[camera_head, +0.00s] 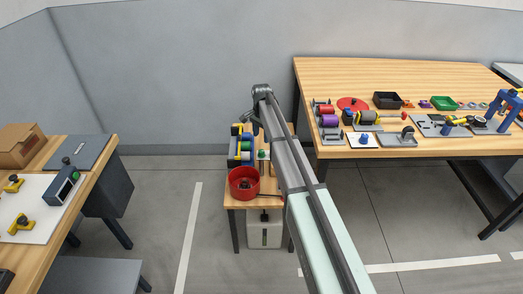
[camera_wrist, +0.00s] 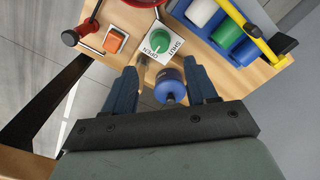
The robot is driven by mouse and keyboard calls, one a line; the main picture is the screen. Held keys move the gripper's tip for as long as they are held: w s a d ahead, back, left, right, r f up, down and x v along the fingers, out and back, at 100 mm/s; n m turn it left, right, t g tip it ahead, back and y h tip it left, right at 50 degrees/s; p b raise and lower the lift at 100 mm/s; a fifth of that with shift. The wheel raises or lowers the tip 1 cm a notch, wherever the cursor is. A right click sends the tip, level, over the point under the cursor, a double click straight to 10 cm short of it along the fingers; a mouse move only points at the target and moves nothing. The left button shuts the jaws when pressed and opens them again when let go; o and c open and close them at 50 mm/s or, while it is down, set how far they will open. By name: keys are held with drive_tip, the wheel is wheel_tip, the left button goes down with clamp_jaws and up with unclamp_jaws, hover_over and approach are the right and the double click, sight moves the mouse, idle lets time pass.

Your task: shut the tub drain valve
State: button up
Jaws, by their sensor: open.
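A round green knob (camera_wrist: 160,39) sits on a white plate (camera_wrist: 153,50) marked OPEN and SHUT on a small wooden stand; I take it for the drain valve. It also shows small in the head view (camera_head: 263,154). Which word it points to is too small to tell. The red tub (camera_head: 244,183) is beside it; only its edge shows at the top of the wrist view. My gripper (camera_wrist: 159,68) is open, its dark blue fingers short of the knob in the picture. A dark blue cylinder (camera_wrist: 168,80) shows between the fingers; I cannot tell whether they touch it.
A blue rack (camera_wrist: 238,47) with coloured rollers and a yellow bar stands at right. A large wooden bench (camera_head: 400,75) with many parts stands right of the arm.

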sight(261, 151)
wheel_tip(261, 151, down, 9)
drive_tip(key=shift+f, duration=0.1)
idle(0.3)
drive_tip(key=c, duration=1.1)
